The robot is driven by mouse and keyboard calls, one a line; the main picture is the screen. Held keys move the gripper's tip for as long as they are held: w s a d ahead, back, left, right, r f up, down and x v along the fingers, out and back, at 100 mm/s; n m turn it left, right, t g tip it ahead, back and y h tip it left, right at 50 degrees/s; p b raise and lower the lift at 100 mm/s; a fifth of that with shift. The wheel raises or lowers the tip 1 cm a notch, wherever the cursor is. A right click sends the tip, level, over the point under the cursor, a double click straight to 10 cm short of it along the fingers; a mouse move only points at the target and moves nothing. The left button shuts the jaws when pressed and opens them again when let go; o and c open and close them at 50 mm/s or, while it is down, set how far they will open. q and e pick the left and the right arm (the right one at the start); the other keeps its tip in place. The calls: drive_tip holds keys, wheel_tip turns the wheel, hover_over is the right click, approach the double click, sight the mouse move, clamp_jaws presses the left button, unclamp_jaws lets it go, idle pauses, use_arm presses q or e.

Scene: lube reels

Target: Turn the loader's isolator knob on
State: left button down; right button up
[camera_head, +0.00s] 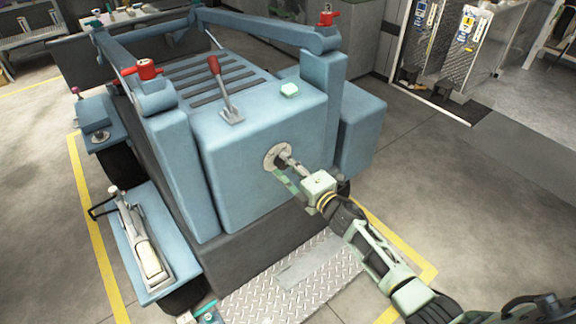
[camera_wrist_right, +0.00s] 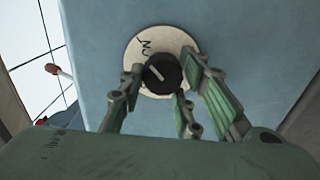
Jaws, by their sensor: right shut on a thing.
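The blue loader (camera_head: 250,140) stands in the middle of the head view. Its isolator knob (camera_wrist_right: 163,73) is black with a pale pointer line, on a round cream plate (camera_wrist_right: 145,48) set in the blue panel; the plate also shows in the head view (camera_head: 271,153). In the wrist view the pointer leans to the upper left, and dark lettering on the plate is partly visible. My right gripper (camera_head: 286,165) reaches the panel from the lower right. Its green fingers are shut on the knob, on both sides of it. My left gripper is not in view.
Yellow lines (camera_head: 98,245) mark the floor. Open floor lies to the right.

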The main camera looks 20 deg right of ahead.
drive_tip(key=shift+w+a+r, duration=0.1)
drive_tip(key=shift+w+r, duration=0.05)
drive_tip(key=shift+r, duration=0.3)
drive_tip(key=o, duration=0.9)
drive_tip(key=shift+o, duration=0.7)
drive_tip(key=shift+f, duration=0.2)
drive_tip(key=shift+s+f, duration=0.1)
drive_tip(key=shift+s, duration=0.2)
drive_tip(key=v, duration=1.1)
drive_tip(key=shift+s, duration=0.3)
